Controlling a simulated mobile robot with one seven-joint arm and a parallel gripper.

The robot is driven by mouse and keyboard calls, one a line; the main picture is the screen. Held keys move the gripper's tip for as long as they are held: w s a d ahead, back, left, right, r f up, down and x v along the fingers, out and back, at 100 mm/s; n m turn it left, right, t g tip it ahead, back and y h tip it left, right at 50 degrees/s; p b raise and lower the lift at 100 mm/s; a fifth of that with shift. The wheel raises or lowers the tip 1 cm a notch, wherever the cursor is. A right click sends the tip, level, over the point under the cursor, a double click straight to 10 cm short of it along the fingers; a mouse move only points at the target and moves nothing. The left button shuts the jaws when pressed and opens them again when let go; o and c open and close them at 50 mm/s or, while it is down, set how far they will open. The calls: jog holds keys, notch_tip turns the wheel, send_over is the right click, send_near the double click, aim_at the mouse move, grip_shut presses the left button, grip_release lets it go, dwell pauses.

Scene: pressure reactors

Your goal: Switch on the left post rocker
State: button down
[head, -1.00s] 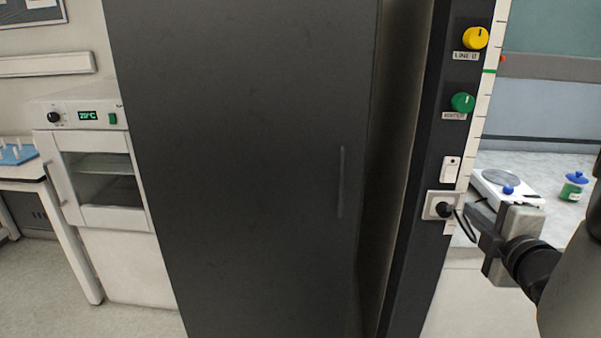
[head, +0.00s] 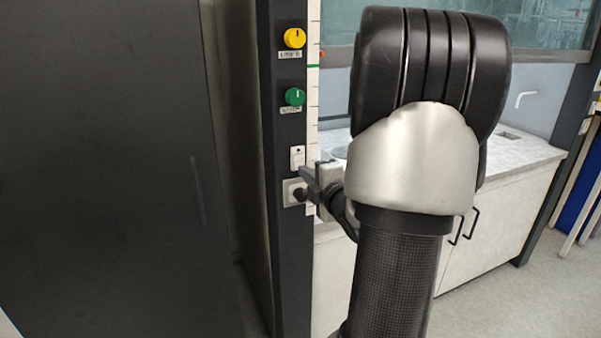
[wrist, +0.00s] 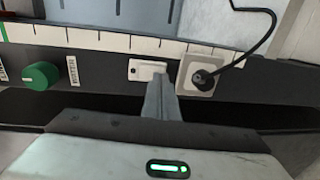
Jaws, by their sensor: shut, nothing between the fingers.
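The white rocker switch (head: 297,157) sits on the dark post (head: 288,130), below the green knob and just above the socket. It also shows in the wrist view (wrist: 146,70), where the fingertips overlap its edge on the socket side. My gripper (wrist: 160,82) is shut and empty, with its tips at or very close to the rocker. I cannot tell whether they touch it. In the head view my gripper (head: 303,174) is seen side-on, just below the rocker and partly in front of the socket. Which way the rocker is tipped is too small to tell.
A socket with a black plug (wrist: 205,78) and cable is right beside the fingers. A green knob (head: 294,97) and a yellow knob (head: 294,38) are higher on the post. A large dark panel (head: 110,170) stands left. A bench (head: 510,150) lies behind my arm.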

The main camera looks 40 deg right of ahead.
jog(key=shift+w+d+f, duration=0.1)
jog(key=shift+w+d, duration=0.05)
jog(key=shift+w, duration=0.4)
jog(key=f+b, duration=0.1)
jog(key=b, duration=0.3)
jog(key=shift+w, duration=0.3)
jog(key=shift+r, duration=0.25)
jog(key=shift+f+b, duration=0.1)
jog(key=shift+b, duration=0.25)
